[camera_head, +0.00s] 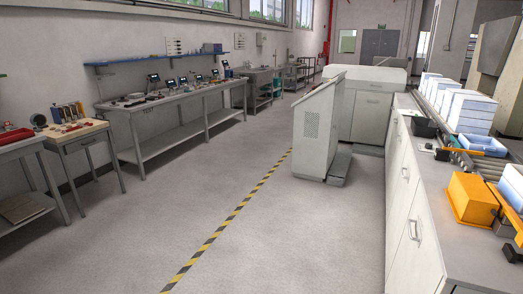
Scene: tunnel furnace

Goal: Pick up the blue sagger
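A shallow blue tray-like box (483,146), which looks like a blue sagger, sits on the roller line at the right. A second blue, light-topped box (513,184) lies nearer, at the right edge, and is partly cut off by the frame. I cannot tell which of the two is the task's sagger. Both are small in view and their insides are not clear. My gripper does not show in this view.
White blocks (469,109) stand in a row farther along the line. An orange box (471,199) sits on the white cabinet counter (440,190). A grey console (318,130) stands mid-floor. Workbenches (180,100) line the left wall. The floor (300,240) between is clear, with a striped line.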

